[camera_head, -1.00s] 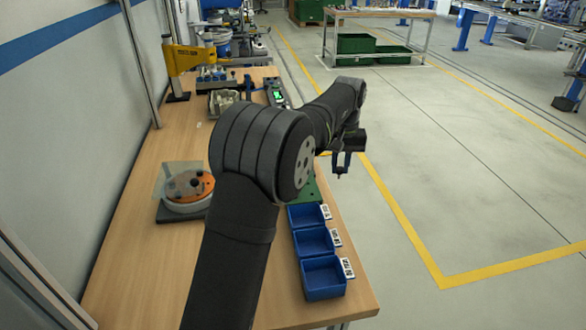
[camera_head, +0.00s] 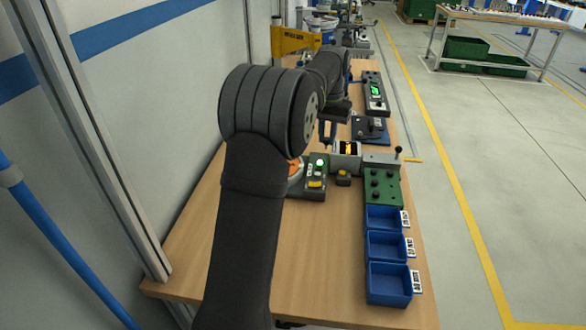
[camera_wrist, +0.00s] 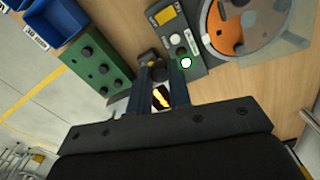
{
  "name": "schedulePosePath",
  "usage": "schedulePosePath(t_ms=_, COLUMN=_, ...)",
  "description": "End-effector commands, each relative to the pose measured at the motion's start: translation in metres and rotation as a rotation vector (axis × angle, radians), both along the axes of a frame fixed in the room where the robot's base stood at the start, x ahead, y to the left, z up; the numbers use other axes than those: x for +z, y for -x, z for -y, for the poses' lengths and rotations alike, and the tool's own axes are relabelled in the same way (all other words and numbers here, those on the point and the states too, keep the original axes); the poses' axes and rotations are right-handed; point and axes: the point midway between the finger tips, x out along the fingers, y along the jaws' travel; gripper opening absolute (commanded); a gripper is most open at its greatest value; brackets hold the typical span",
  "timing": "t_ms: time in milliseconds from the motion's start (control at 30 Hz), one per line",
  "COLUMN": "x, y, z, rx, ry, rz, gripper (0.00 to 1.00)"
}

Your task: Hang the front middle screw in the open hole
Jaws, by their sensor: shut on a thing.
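My gripper (camera_head: 327,135) is above the table, past the near trays, pointing down. In the wrist view its two fingers (camera_wrist: 159,70) are shut on a small dark thing, seemingly the screw, largely hidden between the tips. The green block (camera_head: 382,186) with several dark knob-like screw heads stands to the right of the gripper; it also shows in the wrist view (camera_wrist: 97,72). The round fixture with an orange disc (camera_wrist: 222,36) lies on the other side, under a clear plate; my arm mostly hides it in the head view. I cannot tell which hole is open.
Blue bins (camera_head: 388,283) line the near right table edge. A button box (camera_head: 316,178) with a lit green lamp stands beside the disc. A silver block with a yellow part (camera_head: 346,152) is close to the gripper. Bare wood (camera_head: 310,250) lies in front.

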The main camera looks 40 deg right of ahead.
Motion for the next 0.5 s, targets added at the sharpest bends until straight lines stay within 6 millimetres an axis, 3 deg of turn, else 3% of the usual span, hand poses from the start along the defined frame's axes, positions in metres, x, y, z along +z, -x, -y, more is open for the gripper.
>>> schedulePosePath(t_ms=167, x=-0.014, y=-0.026, z=-0.01, rx=0.003, ry=-0.002, rz=-0.001, gripper=0.0)
schedulePosePath(t_ms=500, x=-0.058, y=-0.098, z=-0.029, rx=0.002, ry=-0.001, rz=-0.001, gripper=0.0)
